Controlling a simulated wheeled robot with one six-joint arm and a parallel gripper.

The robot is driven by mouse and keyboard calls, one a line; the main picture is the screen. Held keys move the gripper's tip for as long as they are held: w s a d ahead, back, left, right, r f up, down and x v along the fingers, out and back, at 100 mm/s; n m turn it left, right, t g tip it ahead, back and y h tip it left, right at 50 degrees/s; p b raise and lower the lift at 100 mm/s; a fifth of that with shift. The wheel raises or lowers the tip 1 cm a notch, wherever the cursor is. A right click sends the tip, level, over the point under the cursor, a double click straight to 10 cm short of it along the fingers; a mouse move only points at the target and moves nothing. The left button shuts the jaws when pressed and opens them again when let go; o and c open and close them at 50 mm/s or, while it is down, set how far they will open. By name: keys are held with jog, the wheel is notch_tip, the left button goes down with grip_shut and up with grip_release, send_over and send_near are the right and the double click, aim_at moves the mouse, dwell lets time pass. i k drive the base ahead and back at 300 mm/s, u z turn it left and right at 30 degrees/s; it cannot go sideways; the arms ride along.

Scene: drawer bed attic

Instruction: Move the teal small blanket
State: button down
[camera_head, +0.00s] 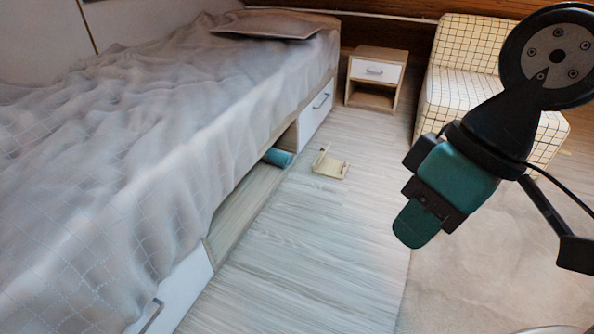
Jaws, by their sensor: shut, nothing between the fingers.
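The teal small blanket (279,157) looks like a small roll. It lies at the far end of the open low compartment (240,205) in the bed's side, partly hidden by the bed edge above it. My gripper (412,232) hangs in the right half of the view, pointing down and to the left. It is shut and empty, well apart from the blanket and nearer to the camera.
A small pale wooden stand (330,165) is on the floor beside the compartment. The bed (140,130) fills the left, with white drawers (316,112) in its side. A nightstand (376,72) and checked chair (460,90) stand behind.

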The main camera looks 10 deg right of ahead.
aim_at(281, 158)
jog(key=z, duration=1.1)
jog(key=i, duration=2.15)
jog(key=u, duration=2.1)
jog(key=i, duration=0.5)
jog(key=z, duration=0.1)
